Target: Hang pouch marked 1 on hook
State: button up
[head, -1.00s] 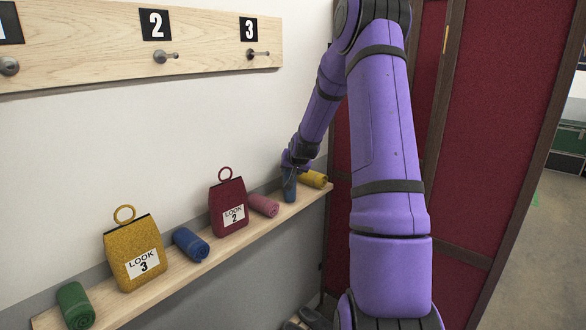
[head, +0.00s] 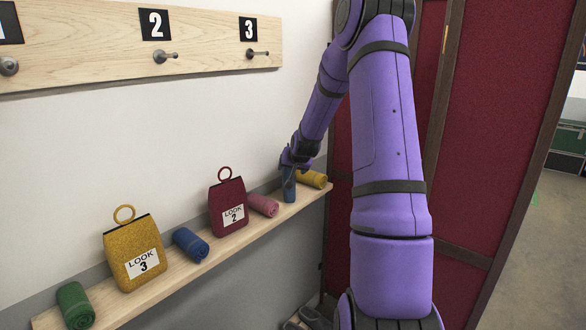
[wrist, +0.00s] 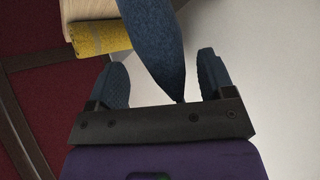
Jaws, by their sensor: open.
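A blue pouch (head: 289,190) stands on the right part of the shelf; its label and ring do not show, so I cannot read its number. My gripper (head: 293,162) is just above it, reaching down. In the wrist view my gripper (wrist: 161,82) is open, with the pouch's narrow blue edge (wrist: 155,38) between its two fingers and a gap on each side. The board at upper left carries a hook (head: 9,66) under a sign (head: 10,30) cut off by the picture edge. That hook is empty.
Hooks 2 (head: 163,57) and 3 (head: 255,53) are empty. On the shelf (head: 150,302) stand a yellow pouch marked 3 (head: 128,240) and a red pouch marked 2 (head: 228,198).

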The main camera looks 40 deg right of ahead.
jog(key=v, duration=1.1)
jog(key=s+a+r+n+g+y, duration=0.1)
jog(key=s+a+r+n, duration=0.2)
jog(key=a, duration=0.8)
jog(key=s+a+r+n+g, duration=0.15)
jog(key=s+a+r, duration=0.35)
jog(key=a, duration=0.5)
jog(key=s+a+r+n+y, duration=0.1)
jog(key=s+a+r+n, duration=0.1)
jog(key=s+a, duration=0.4)
jog(key=s+a+r+n+y, duration=0.1)
jog(key=s+a+n+y, duration=0.1)
jog(key=s+a, duration=0.5)
jog(key=s, duration=0.5)
jog(key=shift+s+r+n, duration=0.35)
jog(key=shift+s+r, duration=0.05)
jog(key=shift+o, duration=0.3)
jog(key=shift+w, duration=0.1)
